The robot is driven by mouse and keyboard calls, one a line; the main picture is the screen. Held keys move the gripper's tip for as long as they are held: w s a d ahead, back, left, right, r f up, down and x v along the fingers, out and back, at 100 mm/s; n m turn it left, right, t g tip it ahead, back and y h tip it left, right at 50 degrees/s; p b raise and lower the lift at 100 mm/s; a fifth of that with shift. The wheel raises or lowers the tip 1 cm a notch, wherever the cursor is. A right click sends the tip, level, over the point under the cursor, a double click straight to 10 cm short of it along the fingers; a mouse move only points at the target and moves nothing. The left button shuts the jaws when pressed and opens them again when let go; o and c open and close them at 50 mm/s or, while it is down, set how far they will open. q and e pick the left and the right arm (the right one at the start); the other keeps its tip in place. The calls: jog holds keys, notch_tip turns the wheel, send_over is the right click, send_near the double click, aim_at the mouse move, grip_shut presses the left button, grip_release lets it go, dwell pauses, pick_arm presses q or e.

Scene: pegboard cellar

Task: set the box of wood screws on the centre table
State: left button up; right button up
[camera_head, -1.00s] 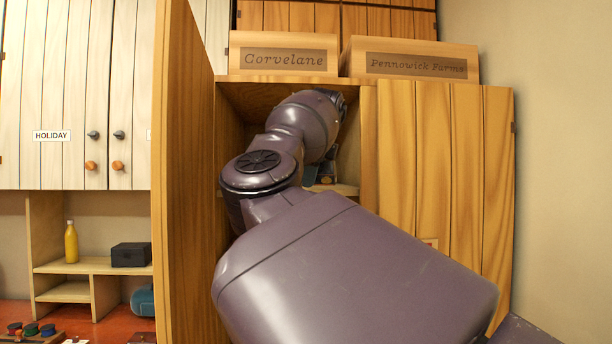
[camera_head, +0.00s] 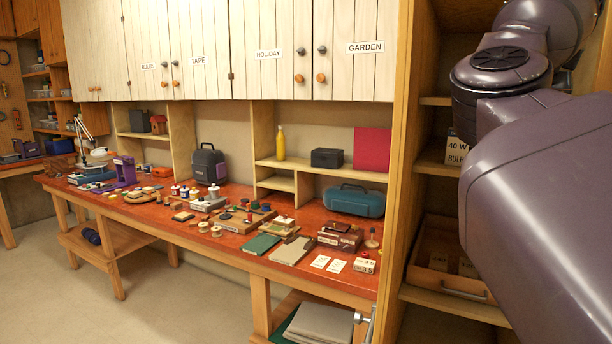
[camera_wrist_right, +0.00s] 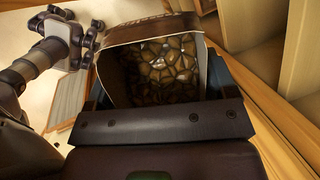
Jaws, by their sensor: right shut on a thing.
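An open-topped box (camera_wrist_right: 119,35) with a brown printed band and many glossy brass-brown pieces inside fills the middle of the right wrist view; its lettering is unreadable, and I take it for the box of wood screws. My right gripper (camera_wrist_right: 155,98) is shut on it. In the head view my right arm reaches up into the cupboard area at right, and its gripper is out of frame. What looks like my left gripper (camera_wrist_right: 78,40) shows at upper left in the wrist view, apart from the box; its jaw state is unclear. I cannot identify a centre table.
An open cupboard at right has shelves with a bulb box (camera_head: 456,150) and a wooden tray (camera_head: 447,283). A long red-topped workbench (camera_head: 232,262) along the wall is crowded with tools, spools and cases. The floor (camera_head: 70,300) in front is clear.

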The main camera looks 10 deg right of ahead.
jog(key=shift+f+b, duration=0.3)
jog(key=shift+f, duration=0.25)
jog(key=shift+r+p, duration=0.95)
jog(key=shift+p, duration=0.05)
jog(key=shift+w+r+p, duration=0.1)
jog(key=shift+r+p, duration=0.15)
jog(key=shift+p, duration=0.1)
jog(key=shift+r, duration=0.15)
pick_arm(q)
jog(key=shift+s+r, duration=0.2)
jog(key=shift+r, duration=0.2)
jog(key=shift+w+d+r, duration=0.1)
pick_arm(e)
jog(key=shift+w, duration=0.1)
